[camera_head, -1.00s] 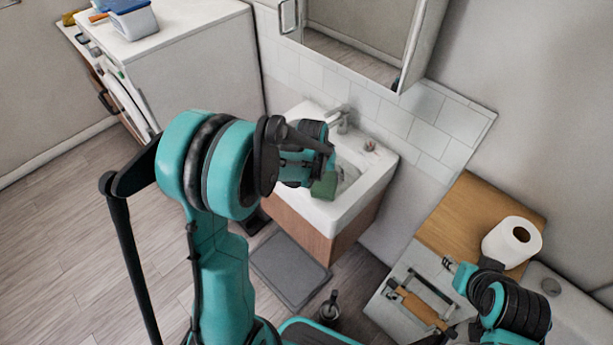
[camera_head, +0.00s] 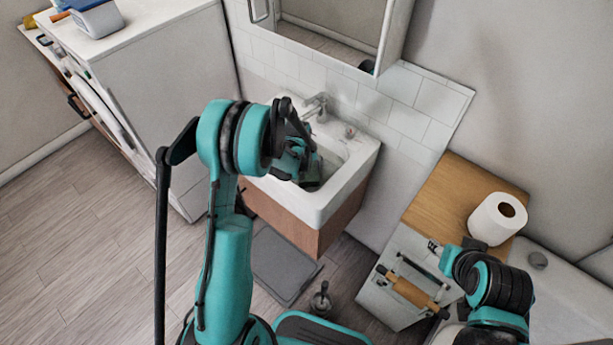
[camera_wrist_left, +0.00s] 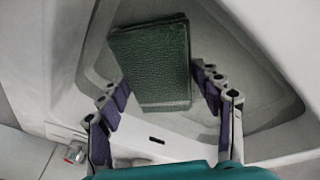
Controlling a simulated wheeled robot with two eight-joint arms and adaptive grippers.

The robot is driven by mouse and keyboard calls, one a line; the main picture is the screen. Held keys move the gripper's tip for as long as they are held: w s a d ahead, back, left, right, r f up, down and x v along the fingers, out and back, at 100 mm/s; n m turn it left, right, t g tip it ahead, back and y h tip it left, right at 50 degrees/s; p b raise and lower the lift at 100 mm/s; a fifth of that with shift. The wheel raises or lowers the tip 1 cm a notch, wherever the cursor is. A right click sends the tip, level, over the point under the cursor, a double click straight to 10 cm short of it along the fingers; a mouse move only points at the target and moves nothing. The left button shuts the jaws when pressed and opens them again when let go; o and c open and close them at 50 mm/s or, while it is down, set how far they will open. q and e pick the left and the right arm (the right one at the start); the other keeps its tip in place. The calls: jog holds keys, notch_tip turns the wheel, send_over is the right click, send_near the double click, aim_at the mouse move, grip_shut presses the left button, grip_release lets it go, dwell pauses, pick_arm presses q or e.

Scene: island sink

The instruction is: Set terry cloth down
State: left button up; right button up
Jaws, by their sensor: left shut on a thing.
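The terry cloth (camera_wrist_left: 155,62) is a dark green folded rectangle in the left wrist view. My left gripper (camera_wrist_left: 163,98) is shut on it, with a finger along each side. The cloth is inside the white sink basin (camera_wrist_left: 265,95), over its floor; I cannot tell whether it touches the bottom. In the head view my left gripper (camera_head: 306,172) reaches down into the sink (camera_head: 355,168), and the arm mostly hides the cloth. My right gripper (camera_head: 438,250) is at the lower right, over the grey surface, apart from the sink; its fingers are too small to read.
A faucet (camera_head: 316,107) stands at the sink's back edge, below a mirror cabinet (camera_head: 335,35). A white washer (camera_head: 165,90) stands left of the sink. A toilet paper roll (camera_head: 497,218) sits on a wooden top (camera_head: 455,195). A grey mat (camera_head: 282,265) lies on the floor.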

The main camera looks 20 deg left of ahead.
aim_at(307, 174)
pick_arm(q)
notch_tip(307, 174, down, 4)
jog(key=shift+r+b, duration=0.1)
jog(key=shift+b, duration=0.45)
jog(key=shift+r, duration=0.1)
jog(key=o, duration=1.2)
jog(key=shift+c, duration=0.2)
